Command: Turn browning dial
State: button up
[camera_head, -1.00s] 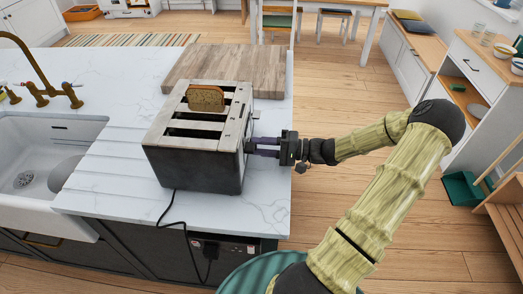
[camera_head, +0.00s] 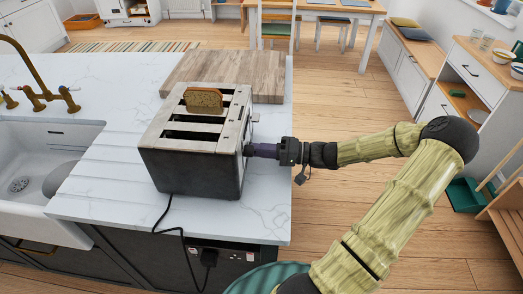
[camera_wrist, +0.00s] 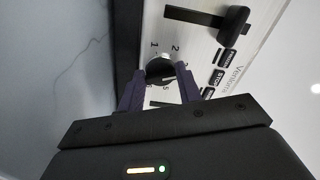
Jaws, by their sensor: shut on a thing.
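The toaster (camera_head: 195,165) stands on the white counter with a slice of bread (camera_head: 203,101) in its far slot. Its control side shows in the wrist view, with the round black browning dial (camera_wrist: 159,70) among printed numbers. A black lever (camera_wrist: 208,22) and several black buttons (camera_wrist: 222,72) sit beside the dial. My gripper (camera_head: 250,150) reaches the toaster's right side. In the wrist view my gripper (camera_wrist: 159,80) has its two purple fingers on either side of the dial, shut on it. The fingers hide part of the dial's edge and some numbers.
A wooden board (camera_head: 225,75) lies behind the toaster. The sink (camera_head: 40,160) is at the left. A black cord (camera_head: 163,215) runs from the toaster to a socket (camera_head: 236,256) below the counter edge.

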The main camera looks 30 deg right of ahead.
jog(key=o, duration=1)
jog(key=shift+d, duration=0.15)
jog(key=shift+s+d+f, duration=0.1)
jog(key=shift+d, duration=0.05)
jog(key=b+v, duration=0.1)
jog(key=v, duration=1.6)
jog(key=shift+b, duration=0.35)
